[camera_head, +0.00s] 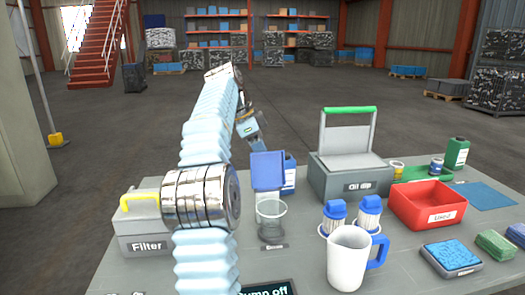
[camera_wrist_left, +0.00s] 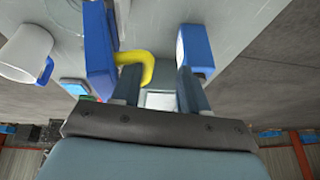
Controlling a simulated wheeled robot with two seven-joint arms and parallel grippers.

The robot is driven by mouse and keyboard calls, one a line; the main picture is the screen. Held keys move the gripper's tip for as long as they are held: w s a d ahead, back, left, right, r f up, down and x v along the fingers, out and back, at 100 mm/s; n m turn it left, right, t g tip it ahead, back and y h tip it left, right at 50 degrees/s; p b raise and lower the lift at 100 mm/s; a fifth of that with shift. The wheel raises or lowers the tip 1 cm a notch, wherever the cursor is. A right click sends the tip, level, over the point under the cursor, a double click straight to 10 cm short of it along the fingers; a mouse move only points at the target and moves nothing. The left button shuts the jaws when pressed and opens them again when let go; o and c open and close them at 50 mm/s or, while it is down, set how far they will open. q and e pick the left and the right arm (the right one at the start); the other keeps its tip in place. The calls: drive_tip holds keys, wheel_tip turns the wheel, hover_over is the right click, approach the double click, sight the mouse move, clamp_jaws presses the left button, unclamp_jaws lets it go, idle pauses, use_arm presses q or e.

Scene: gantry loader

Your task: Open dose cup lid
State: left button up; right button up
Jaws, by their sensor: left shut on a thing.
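The dose cup (camera_head: 271,217) is a clear cup standing on the grey table. Its blue lid (camera_head: 268,172) stands upright at the cup's back edge, so the cup's mouth is open. My left gripper (camera_head: 257,142) reaches down from above to the lid's upper edge and is shut on the lid; its fingertips are largely hidden in the head view. In the left wrist view, the two dark fingers (camera_wrist_left: 158,78) stand apart, with blue surfaces beside them. The exact contact is hard to make out there. My right gripper is not in view.
A Filter box (camera_head: 146,243) stands left, an Oil dip box (camera_head: 350,183) behind right. A white mug (camera_head: 348,262) and two blue-capped cartridges (camera_head: 335,218) stand right of the cup. A red crate (camera_head: 428,212) lies farther right. A yellow curved piece (camera_wrist_left: 148,68) shows between the fingers.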

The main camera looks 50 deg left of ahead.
use_arm(q)
drive_tip(key=shift+s+a+f+g, duration=0.15)
drive_tip(key=shift+s+a+f, duration=0.1)
drive_tip(key=shift+f, duration=0.25)
drive_tip(key=shift+s+a+f+g, duration=0.15)
drive_tip(key=shift+a+f, duration=0.1)
drive_tip(key=shift+f, duration=0.2)
drive_tip(key=w+d+v, duration=0.1)
drive_tip(key=v, duration=0.5)
drive_tip(key=s+a, duration=0.3)
drive_tip(key=s, duration=0.8)
drive_tip(key=shift+s+a+r, duration=0.25)
drive_tip(key=shift+s+r, duration=0.05)
drive_tip(key=shift+r, duration=0.15)
